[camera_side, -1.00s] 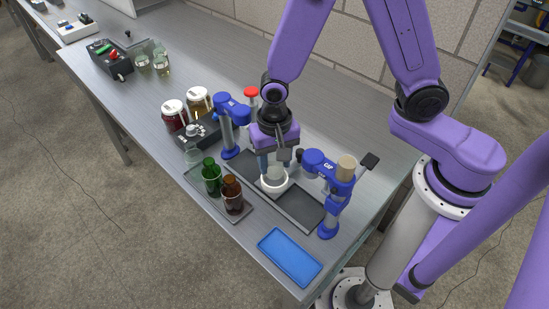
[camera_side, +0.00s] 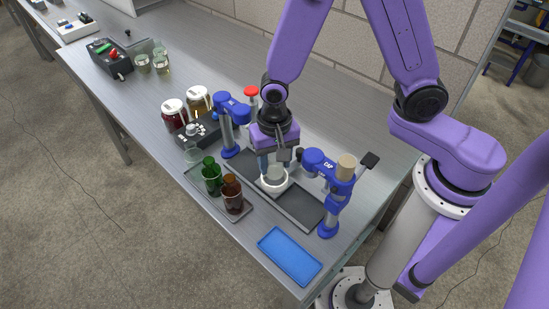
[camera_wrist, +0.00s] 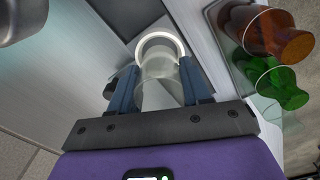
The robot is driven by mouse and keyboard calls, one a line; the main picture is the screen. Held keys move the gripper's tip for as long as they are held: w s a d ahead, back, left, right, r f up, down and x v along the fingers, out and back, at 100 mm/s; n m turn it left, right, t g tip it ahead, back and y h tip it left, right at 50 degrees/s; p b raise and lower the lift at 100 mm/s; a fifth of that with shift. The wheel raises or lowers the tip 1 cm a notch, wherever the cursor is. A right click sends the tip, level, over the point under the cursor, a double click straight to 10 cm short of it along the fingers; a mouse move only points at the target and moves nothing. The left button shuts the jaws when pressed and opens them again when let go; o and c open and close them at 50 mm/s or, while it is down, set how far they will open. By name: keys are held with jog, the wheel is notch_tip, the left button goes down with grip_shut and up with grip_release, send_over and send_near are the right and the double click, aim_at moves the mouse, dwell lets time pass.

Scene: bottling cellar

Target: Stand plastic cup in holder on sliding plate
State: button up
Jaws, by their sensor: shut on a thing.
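The clear plastic cup (camera_wrist: 160,82) is between the blue fingers of my gripper (camera_wrist: 162,88), which is shut on it. In the side view the cup (camera_side: 275,173) is upright at the white ring-shaped holder (camera_side: 274,187). The holder's white rim (camera_wrist: 160,38) also shows around the cup's far end in the wrist view. The side view shows my gripper (camera_side: 276,162) directly above the holder. The holder is on the dark sliding plate (camera_side: 299,208), between two blue stands. Whether the cup's base touches the holder's floor is hidden.
Blue stands (camera_side: 229,130) and (camera_side: 329,195) rise close on both sides of my gripper. A tray (camera_side: 238,214) with a green bottle (camera_side: 211,177) and a brown bottle (camera_side: 232,194) is in front. A blue tray (camera_side: 289,256) lies near the table corner. Jars (camera_side: 174,115) stand at left.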

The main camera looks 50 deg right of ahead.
jog(key=shift+f, duration=1.4)
dwell(0.8)
jog(key=o, duration=1.6)
jog(key=shift+c, duration=0.2)
jog(key=shift+r, duration=3)
